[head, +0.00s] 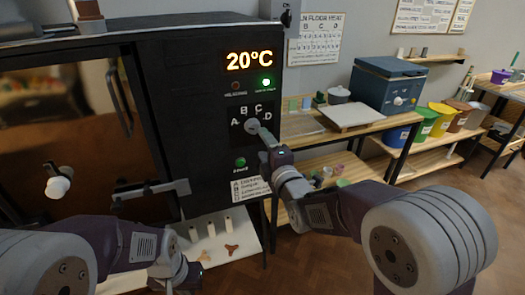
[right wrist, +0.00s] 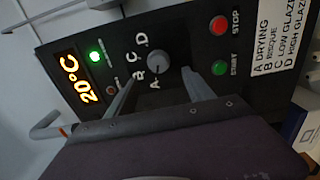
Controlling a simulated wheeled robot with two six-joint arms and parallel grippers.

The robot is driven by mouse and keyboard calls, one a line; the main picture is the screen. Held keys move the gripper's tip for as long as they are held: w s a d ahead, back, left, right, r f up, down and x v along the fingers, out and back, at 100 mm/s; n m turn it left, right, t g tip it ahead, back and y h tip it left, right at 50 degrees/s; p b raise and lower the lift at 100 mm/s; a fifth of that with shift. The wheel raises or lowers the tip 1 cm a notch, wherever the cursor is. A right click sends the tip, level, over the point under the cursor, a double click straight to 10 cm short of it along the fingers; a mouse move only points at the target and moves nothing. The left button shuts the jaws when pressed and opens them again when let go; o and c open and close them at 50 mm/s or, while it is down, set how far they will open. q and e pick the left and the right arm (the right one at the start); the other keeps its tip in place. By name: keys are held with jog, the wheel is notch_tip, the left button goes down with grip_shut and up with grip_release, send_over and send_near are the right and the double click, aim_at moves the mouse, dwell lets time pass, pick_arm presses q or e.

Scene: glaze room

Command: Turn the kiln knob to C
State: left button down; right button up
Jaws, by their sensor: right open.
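The kiln knob (head: 252,125) is a grey dial on the black kiln front, with letters A, B, C and D around its upper side. It also shows in the right wrist view (right wrist: 155,61); I cannot tell which letter it points to. My right gripper (head: 259,131) is open in front of the panel at the knob and partly covers it. In the right wrist view its two fingers (right wrist: 158,88) are spread, with the knob between and beyond their tips; contact is not clear. My left gripper (head: 176,272) is low at the left, its fingers unclear.
The display (head: 249,60) reads 20°C, with a lit green lamp (head: 266,82) below it. A green start button (right wrist: 220,68) and red stop button (right wrist: 219,25) sit close to the knob. A wooden table (head: 320,128) stands to the right.

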aim_at(255, 130)
jog(key=p+x, duration=0.1)
jog(key=x, duration=0.8)
jog(key=shift+d+r, duration=0.1)
jog(key=c, duration=1.2)
